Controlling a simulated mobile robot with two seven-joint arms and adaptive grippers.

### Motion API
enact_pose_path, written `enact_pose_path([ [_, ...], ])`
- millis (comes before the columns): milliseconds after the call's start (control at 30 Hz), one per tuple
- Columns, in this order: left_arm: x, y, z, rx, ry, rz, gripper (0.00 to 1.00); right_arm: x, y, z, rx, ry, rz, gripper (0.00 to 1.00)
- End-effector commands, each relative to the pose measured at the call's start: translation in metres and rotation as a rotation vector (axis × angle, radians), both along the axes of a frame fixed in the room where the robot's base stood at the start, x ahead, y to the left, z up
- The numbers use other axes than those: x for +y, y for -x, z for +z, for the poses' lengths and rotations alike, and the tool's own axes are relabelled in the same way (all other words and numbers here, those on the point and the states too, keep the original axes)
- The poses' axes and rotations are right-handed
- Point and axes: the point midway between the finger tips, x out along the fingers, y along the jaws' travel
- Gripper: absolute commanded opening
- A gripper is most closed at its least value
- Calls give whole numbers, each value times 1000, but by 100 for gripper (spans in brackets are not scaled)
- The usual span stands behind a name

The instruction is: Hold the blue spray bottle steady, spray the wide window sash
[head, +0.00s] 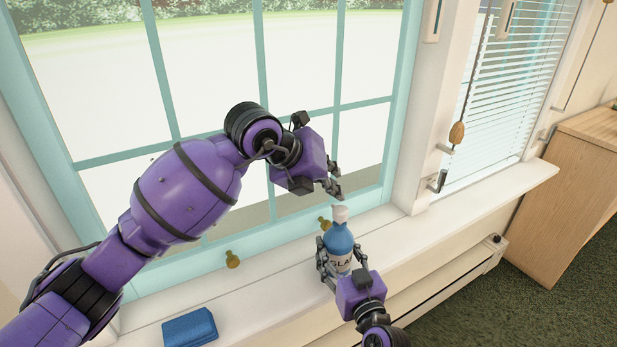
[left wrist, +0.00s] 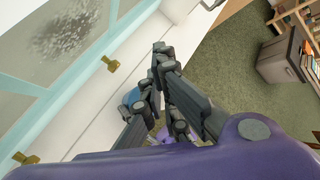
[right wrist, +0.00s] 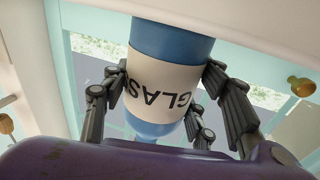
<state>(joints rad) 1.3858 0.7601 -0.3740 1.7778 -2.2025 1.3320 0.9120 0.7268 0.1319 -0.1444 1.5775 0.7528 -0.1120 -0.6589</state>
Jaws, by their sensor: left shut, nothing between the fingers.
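The blue spray bottle (head: 338,240) has a white spray head and a white label. It is upright at the sill's front part in the head view. My right gripper (head: 337,268) has its fingers closed on both sides of it, as the right wrist view (right wrist: 172,42) shows. I cannot tell whether its base touches the sill. My left gripper (head: 334,188) is shut and empty, just above the spray head. The wide window sash (head: 262,70) has a pale teal frame. A grey speckled patch (left wrist: 66,38) marks its glass in the left wrist view.
The white sill (head: 265,290) runs under the window. A folded blue cloth (head: 189,327) lies on it at lower left. Brass catches (head: 232,259) stick out of the sash's bottom rail. A cord with a wooden knob (head: 457,132) hangs at right, near a wooden cabinet (head: 575,190).

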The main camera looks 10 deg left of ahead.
Motion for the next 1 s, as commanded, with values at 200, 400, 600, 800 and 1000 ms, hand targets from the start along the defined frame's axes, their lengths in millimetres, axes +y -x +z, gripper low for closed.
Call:
enact_pose_path([
  [200,0,0,0,0,0,0,0,0,0,0,1,0,-1,75],
  [400,0,0,0,0,0,0,0,0,0,0,1,0,0,75],
  [600,0,0,0,0,0,0,0,-6,13,-2,2,1,-1,75],
  [800,0,0,0,0,0,0,0,-23,50,-1,2,2,-1,75],
  [1000,0,0,0,0,0,0,0,-38,87,-1,1,3,0,75],
])
